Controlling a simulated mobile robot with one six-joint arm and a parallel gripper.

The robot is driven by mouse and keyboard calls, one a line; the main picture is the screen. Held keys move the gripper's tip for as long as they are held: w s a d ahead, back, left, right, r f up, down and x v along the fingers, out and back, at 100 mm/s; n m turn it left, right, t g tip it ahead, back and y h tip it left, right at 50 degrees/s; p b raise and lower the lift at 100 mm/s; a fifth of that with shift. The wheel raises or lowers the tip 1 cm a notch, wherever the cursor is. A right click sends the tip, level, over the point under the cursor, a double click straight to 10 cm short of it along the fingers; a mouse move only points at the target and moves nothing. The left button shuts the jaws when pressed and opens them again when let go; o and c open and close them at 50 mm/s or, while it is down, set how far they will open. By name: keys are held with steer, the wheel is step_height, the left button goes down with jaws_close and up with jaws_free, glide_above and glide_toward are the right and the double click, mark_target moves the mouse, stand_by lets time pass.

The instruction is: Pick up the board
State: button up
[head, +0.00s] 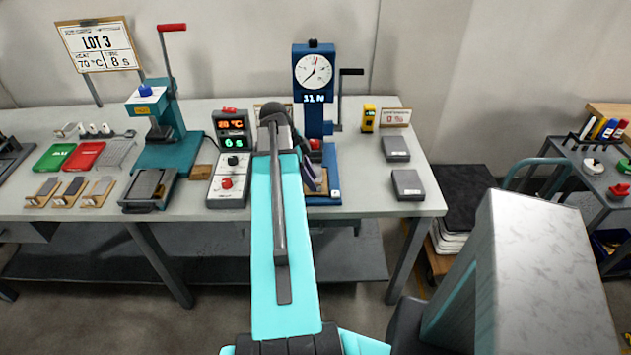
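Three small wooden boards with grey or dark tops lie in a row at the left front of the bench: a left one (43,191), a middle one (70,191) and a right one (98,191). I cannot tell which one the task names. A tilted dark piece with a light edge (311,175) shows at the foot of the blue press (319,145), just right of my arm. My gripper (273,113) is over the bench beside that press, seen from behind. Its fingertips are hidden by my arm, so its opening and any held thing cannot be seen.
On the grey bench (385,205) stand a teal lever press (170,145), a control box (229,180) with a display, and a green tray (54,157) and red tray (86,155). Two grey blocks (396,149) (408,184) lie at right. A cart (590,175) stands farther right.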

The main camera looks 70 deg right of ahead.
steer(key=shift+p+x, duration=0.3)
steer(key=shift+x, duration=1.1)
jaws_close()
